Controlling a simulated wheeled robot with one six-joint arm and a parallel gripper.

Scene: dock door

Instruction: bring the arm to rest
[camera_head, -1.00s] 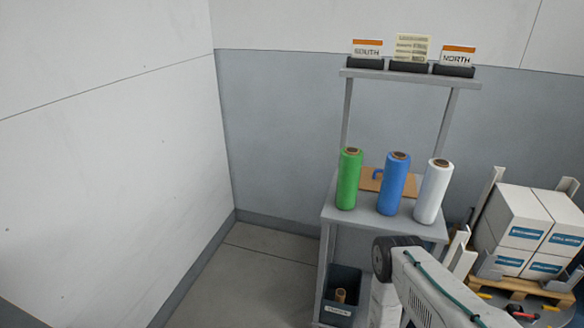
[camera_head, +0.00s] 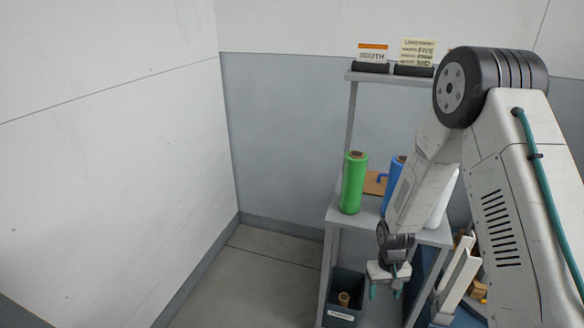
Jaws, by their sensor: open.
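My arm stands raised on the right side of the head view, bent at the elbow with the forearm reaching down and left. My gripper (camera_head: 386,292) hangs pointing down in front of the grey workbench (camera_head: 432,237), below its top surface. The jaws are open, and I see nothing between the fingers. The gripper is to the right of the dark bin below the bench.
A green roll (camera_head: 353,183) and a blue roll (camera_head: 393,182) stand on the bench; a white roll (camera_head: 441,200) is partly behind my forearm. A dark bin (camera_head: 344,315) holds a brown core. Sign cards (camera_head: 373,52) stand on the upper shelf. Floor (camera_head: 262,278) at left is clear.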

